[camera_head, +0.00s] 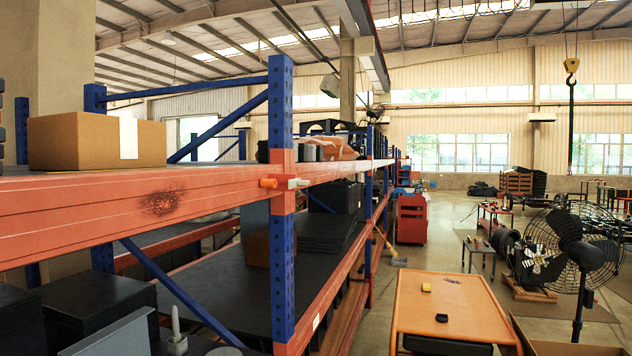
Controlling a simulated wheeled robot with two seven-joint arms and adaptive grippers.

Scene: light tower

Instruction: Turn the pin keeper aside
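An orange pin (268,183) sticks out to the left at the joint of the orange rack beam and the blue upright (283,110). A small pale piece (297,184) sits just right of it on the front of the same joint. It may be the pin keeper, but it is too small to tell its shape or how it is turned. Neither of my grippers shows in the head view, so nothing is seen touching the pin or the pale piece.
The orange beam (90,215) runs across the left, with a cardboard box (97,141) above it. Black boxes (95,308) and a small grey upright part (177,332) are below. An orange-topped table (450,308) and a black fan (575,250) stand right. Open floor lies beyond.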

